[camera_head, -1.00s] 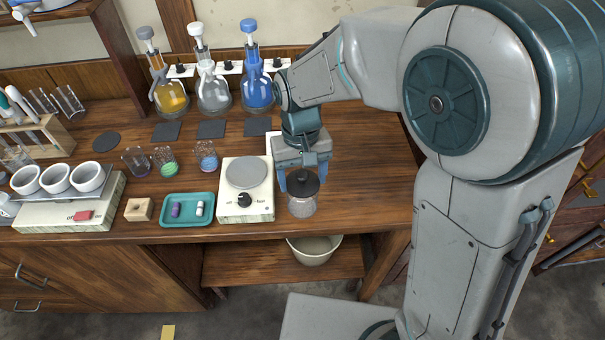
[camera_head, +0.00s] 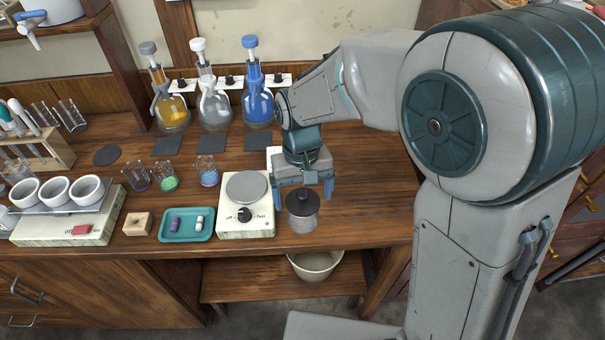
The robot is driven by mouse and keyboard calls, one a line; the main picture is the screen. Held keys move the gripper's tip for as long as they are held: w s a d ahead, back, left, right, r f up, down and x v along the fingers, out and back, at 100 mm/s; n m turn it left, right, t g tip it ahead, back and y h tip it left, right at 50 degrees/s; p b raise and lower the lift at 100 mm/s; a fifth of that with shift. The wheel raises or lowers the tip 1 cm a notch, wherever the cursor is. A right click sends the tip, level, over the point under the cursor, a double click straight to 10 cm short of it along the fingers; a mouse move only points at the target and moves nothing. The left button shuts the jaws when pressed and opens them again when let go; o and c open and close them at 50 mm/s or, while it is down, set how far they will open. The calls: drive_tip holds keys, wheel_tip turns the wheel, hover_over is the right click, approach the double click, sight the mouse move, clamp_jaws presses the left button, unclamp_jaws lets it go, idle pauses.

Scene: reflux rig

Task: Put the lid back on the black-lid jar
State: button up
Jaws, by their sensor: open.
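The glass jar (camera_head: 303,224) stands upright on the bench near its front edge, right of the hot plate. The black lid (camera_head: 303,202) sits on top of the jar and looks level. Whether it is fully seated cannot be told at this size. My gripper (camera_head: 304,198) is open just above and behind the jar, with one blue finger to each side of the lid. The fingers appear apart from the lid.
A white hot plate (camera_head: 246,215) with a black knob stands close to the left of the jar. A teal tray (camera_head: 187,226) with small vials lies farther left. Beakers and large flasks stand behind. The bench right of the jar is clear.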

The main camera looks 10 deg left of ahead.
wheel_tip(320, 180, up, 13)
drive_tip(key=w, duration=0.1)
drive_tip(key=shift+w+a, duration=0.15)
drive_tip(key=shift+a, duration=0.1)
drive_tip(key=s+d+f+m+t, duration=0.2)
drive_tip(key=s+d, duration=0.2)
drive_tip(key=d, duration=0.7)
drive_tip(key=s+d+f+m+t, duration=0.1)
drive_tip(key=s+d, duration=0.4)
drive_tip(key=d, duration=0.7)
drive_tip(key=shift+s+f+m+t+y, duration=0.15)
drive_tip(key=shift+f+m+t+y, duration=0.2)
drive_tip(key=shift+m+t, duration=0.45)
